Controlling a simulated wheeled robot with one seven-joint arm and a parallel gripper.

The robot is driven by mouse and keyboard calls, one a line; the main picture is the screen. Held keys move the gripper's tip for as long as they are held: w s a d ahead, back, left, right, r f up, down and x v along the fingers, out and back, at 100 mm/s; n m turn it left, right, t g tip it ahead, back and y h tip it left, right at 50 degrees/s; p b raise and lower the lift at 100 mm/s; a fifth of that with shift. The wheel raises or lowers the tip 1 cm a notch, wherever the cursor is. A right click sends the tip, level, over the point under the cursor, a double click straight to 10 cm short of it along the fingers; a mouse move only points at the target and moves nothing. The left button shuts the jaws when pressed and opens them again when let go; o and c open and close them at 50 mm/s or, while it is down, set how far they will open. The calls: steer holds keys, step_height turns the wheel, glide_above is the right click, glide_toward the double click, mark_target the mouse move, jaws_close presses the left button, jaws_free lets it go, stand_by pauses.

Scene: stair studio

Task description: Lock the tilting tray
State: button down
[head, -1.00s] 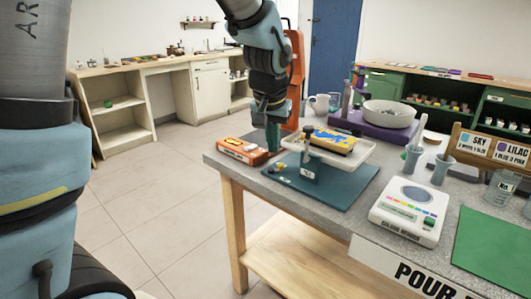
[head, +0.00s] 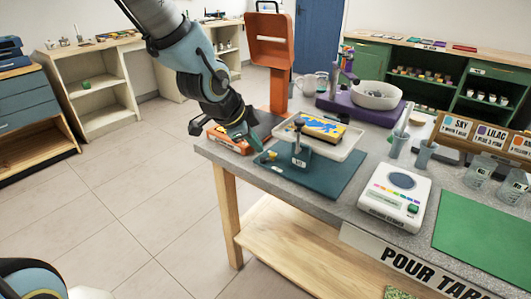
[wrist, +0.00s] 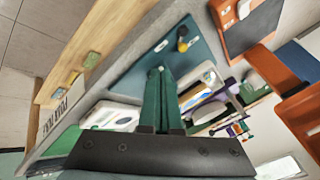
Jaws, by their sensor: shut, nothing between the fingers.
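The white tilting tray (head: 345,149) stands on a dark teal base plate (head: 325,184) near the table's left corner. A yellow and blue block (head: 320,127) lies in it. A dark post with a knob (head: 299,143) stands at the tray's front, with a small labelled block at its foot. A small yellow and dark knob (head: 268,156) sits at the plate's left corner; it also shows in the wrist view (wrist: 183,40). My gripper (head: 257,149) is shut and empty, tilted, with its tips close to that knob. I cannot tell whether they touch.
An orange box (head: 228,140) lies left of the plate, close under my arm. An orange stand (head: 270,60) rises behind. A scale (head: 396,197), a green mat (head: 485,242) and a bowl on a purple base (head: 352,106) are to the right.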

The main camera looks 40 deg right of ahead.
steer(key=p+x, duration=0.1)
steer(key=x, duration=0.8)
steer(key=shift+d+f, duration=0.25)
steer(key=shift+f, duration=0.05)
steer(key=shift+w+d+f+p, duration=0.2)
steer(key=shift+w+d+p, duration=0.5)
steer(key=shift+w+p, duration=0.15)
steer(key=shift+w+d+f, duration=0.3)
steer(key=shift+w+d, duration=0.25)
steer(key=shift+w, duration=0.15)
